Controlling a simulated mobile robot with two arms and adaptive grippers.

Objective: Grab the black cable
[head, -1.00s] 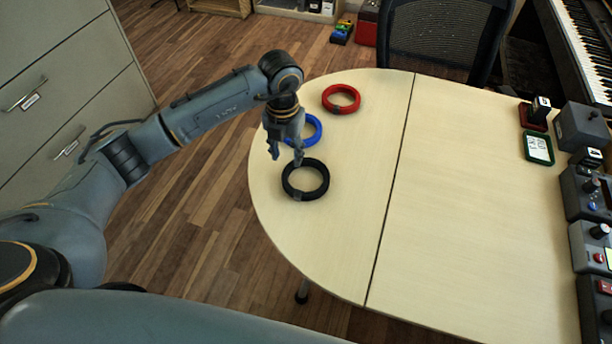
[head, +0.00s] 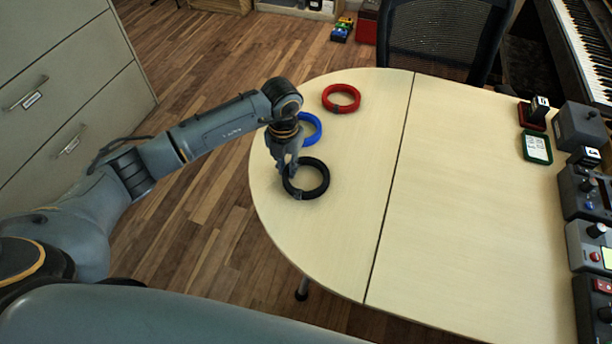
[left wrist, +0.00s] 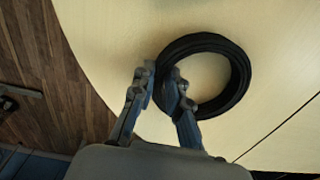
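The black cable (head: 318,191) is a coiled ring lying on the pale table's rounded left end. It also shows in the left wrist view (left wrist: 240,75). My left gripper (head: 287,172) is at the ring's left side, pointing down. In the left wrist view its two fingers (left wrist: 161,82) stand one outside and one inside the ring, closed in on the strand between them. The exact contact is partly hidden by the fingers. The ring seems to rest on the table. My right gripper is not in view.
A blue cable ring (head: 314,127) lies just behind the left gripper, and a red cable ring (head: 341,108) farther back. The table (head: 470,200) is clear in the middle. Several small devices (head: 583,190) line its right edge. A black chair (head: 440,40) stands behind it.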

